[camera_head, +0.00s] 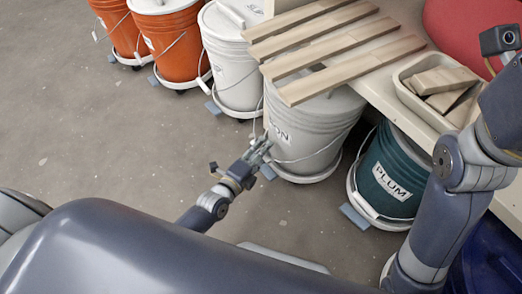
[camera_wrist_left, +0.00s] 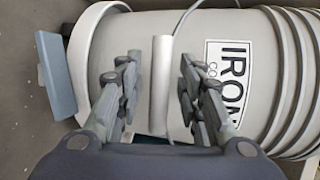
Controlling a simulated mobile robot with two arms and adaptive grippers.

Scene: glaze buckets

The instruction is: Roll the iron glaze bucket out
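The iron glaze bucket (camera_head: 312,125) is light grey and stands upright on a white wheeled dolly (camera_head: 308,178), partly under a slatted wooden top. Its label reads "IRON" in the left wrist view (camera_wrist_left: 231,60), where the bucket appears sideways. My left gripper (camera_head: 262,150) is in front of the bucket at its bail handle. In the left wrist view the fingers (camera_wrist_left: 157,95) are spread on both sides of the grey handle grip (camera_wrist_left: 160,85), with gaps visible on each side. My right arm shows at the right, but its gripper is out of view.
A green "PLUM" bucket (camera_head: 388,178) stands close on the right. A white bucket (camera_head: 232,62) and orange buckets (camera_head: 180,45) stand to the left. Wooden slats (camera_head: 320,50) overhang the iron bucket. A bin of wood blocks (camera_head: 440,85) sits on the bench. Floor in front is clear.

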